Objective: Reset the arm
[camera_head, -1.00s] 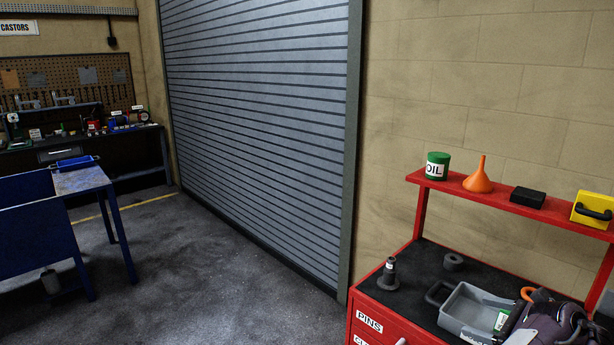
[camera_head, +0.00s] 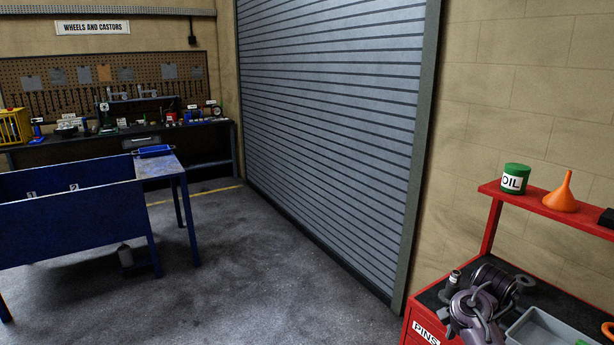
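A purple-grey jointed part (camera_head: 472,312), which looks like a link of my arm, rises at the lower right in the head view. It stands in front of the red cart's black top and hides part of it. I cannot make out gripper fingers on it. My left arm and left gripper are not in view. No fingertips of my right gripper show.
The red cart (camera_head: 424,330) carries a grey tray (camera_head: 545,328), a dark fitting (camera_head: 453,283), and a shelf with a green oil can (camera_head: 515,179) and an orange funnel (camera_head: 563,193). A blue bin table (camera_head: 75,222) stands left. The floor between is clear.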

